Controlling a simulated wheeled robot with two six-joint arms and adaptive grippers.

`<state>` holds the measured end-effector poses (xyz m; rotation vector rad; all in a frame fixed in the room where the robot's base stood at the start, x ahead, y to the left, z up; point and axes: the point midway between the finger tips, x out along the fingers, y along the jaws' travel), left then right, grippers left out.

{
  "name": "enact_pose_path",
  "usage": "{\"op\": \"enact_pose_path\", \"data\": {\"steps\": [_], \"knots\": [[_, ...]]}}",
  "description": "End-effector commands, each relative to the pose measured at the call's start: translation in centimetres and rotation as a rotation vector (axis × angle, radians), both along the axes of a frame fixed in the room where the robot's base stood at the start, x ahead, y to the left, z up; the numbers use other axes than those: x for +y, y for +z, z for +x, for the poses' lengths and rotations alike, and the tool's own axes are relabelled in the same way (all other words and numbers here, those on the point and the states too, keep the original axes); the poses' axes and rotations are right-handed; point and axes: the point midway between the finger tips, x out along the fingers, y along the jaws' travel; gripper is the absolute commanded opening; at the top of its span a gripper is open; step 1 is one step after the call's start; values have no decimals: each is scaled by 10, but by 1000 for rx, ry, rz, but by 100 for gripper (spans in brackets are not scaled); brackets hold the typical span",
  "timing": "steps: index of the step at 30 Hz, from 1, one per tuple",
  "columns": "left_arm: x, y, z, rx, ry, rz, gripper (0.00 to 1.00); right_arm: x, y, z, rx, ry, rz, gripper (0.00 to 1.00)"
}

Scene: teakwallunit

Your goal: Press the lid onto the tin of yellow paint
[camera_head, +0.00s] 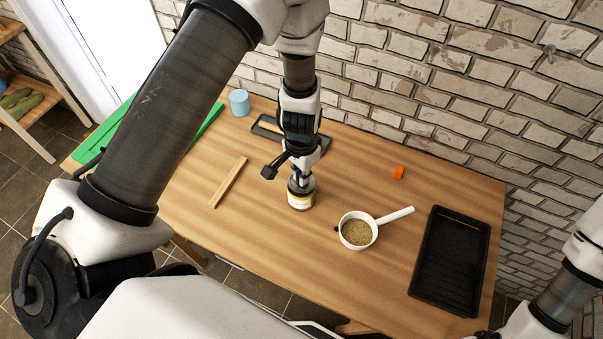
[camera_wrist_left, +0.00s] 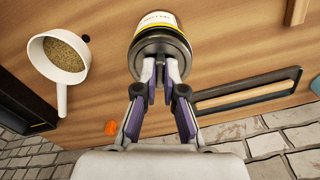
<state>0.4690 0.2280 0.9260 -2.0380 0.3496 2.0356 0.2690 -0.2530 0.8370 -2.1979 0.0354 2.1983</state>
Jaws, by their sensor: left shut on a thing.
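The tin of yellow paint (camera_head: 301,200) stands upright on the wooden table, with a pale label and a yellow band. It also shows in the left wrist view (camera_wrist_left: 157,22). The dark grey round lid (camera_wrist_left: 150,47) is at the tin's top, in line with it; whether it is fully seated I cannot tell. My left gripper (camera_head: 299,180) is directly above the tin, pointing down. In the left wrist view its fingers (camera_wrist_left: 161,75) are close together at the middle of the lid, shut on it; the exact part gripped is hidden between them.
A white pan with grainy contents (camera_head: 345,231) stands right of the tin. A wooden strip (camera_head: 229,182) lies to the left. A brick wall borders the table.

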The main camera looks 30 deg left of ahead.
Motion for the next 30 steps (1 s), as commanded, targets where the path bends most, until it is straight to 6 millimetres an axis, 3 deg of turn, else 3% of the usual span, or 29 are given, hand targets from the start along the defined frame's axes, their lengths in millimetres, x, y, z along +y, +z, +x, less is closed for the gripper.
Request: {"op": "enact_pose_path", "data": {"steps": [30], "knots": [[0, -3, 0, 0, 0, 0, 0, 0, -6, 0, 0, 0, 0, 45]]}}
